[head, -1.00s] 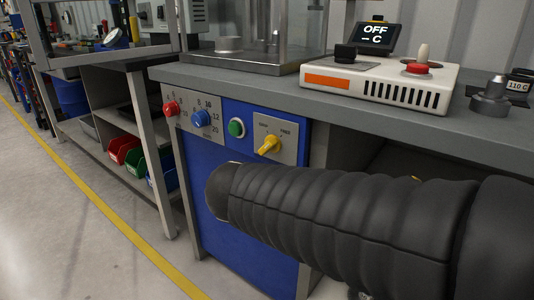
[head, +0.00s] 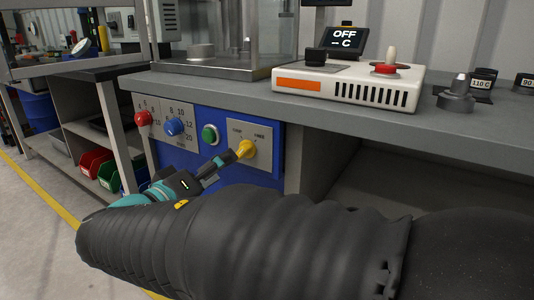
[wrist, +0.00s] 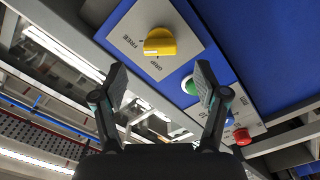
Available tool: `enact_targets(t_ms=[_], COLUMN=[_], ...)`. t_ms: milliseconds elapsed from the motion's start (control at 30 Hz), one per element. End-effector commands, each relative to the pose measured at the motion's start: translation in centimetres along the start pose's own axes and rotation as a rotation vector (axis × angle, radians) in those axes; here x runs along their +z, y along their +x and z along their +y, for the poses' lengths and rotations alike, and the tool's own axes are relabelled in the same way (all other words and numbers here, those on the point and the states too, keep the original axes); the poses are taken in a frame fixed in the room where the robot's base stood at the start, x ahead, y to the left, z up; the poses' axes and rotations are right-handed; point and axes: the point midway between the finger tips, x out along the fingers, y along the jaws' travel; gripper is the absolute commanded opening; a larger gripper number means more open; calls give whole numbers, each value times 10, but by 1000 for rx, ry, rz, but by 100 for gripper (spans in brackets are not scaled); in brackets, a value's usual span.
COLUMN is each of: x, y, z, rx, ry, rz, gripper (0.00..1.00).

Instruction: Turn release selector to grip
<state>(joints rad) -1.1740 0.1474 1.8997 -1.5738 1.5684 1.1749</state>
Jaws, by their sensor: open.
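The release selector is a yellow knob (head: 245,149) on a pale plate (head: 261,138) at the right of the blue panel. In the wrist view the yellow knob (wrist: 160,42) has a raised bar lying roughly level, its left end toward the FREE label; GRIP is printed below it. My gripper (head: 228,158) reaches the knob from the lower left in the head view and overlaps its edge there. In the wrist view my gripper (wrist: 161,78) is open and empty, its fingers apart, with the knob ahead of the gap. I see no clear contact.
A green button (head: 210,136), a blue dial (head: 174,126) and a red dial (head: 143,118) sit left of the selector. The grey worktop (head: 330,115) overhangs above, carrying a white heater unit (head: 345,88) reading OFF. Open shelf space lies to the right.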

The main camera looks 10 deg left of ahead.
Motion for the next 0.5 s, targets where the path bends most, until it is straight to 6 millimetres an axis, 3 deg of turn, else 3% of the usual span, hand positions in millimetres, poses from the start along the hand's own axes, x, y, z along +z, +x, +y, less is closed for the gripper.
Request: enact_targets(t_ms=[200, 500], x=[1, 0], y=[41, 71], z=[0, 0], rx=[2, 0], ry=[-1, -1], rz=[-4, -2], gripper=[73, 73])
